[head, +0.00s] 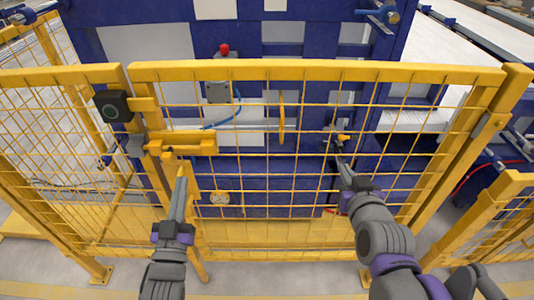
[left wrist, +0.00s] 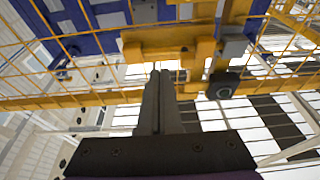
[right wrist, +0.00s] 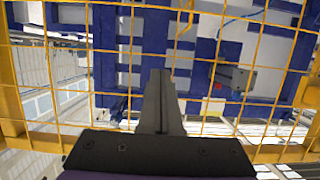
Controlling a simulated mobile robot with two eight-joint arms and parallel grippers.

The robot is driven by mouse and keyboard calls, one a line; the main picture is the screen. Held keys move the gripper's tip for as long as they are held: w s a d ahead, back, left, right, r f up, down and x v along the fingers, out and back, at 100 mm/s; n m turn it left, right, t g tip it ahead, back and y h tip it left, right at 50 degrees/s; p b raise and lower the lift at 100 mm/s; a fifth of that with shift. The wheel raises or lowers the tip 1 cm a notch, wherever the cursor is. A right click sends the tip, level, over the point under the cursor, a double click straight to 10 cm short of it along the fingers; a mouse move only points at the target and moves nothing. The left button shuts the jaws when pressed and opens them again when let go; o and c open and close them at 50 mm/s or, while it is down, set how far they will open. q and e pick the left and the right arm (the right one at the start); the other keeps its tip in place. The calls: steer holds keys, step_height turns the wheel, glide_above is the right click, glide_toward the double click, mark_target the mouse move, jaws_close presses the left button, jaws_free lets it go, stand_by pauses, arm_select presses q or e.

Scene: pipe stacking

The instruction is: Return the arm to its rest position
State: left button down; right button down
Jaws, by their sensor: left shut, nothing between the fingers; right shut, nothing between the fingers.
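My left gripper (head: 180,185) is raised in front of the yellow mesh gate, a little below its yellow latch (head: 182,143). In the left wrist view its fingers (left wrist: 160,75) are together with nothing between them, and the latch (left wrist: 170,48) shows beyond the tips. My right gripper (head: 340,163) is raised in front of the right part of the gate mesh. In the right wrist view its fingers (right wrist: 159,75) are together and empty, with the mesh beyond them. I cannot tell whether either gripper touches the fence. No pipe shows clearly in any view.
The yellow mesh gate (head: 320,72) spans the view close ahead, with fence panels at left and right. A black box with a round green-ringed button (head: 113,106) sits on the left post. A blue machine with a red button (head: 224,49) stands behind the gate.

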steer(key=shift+s, duration=0.35)
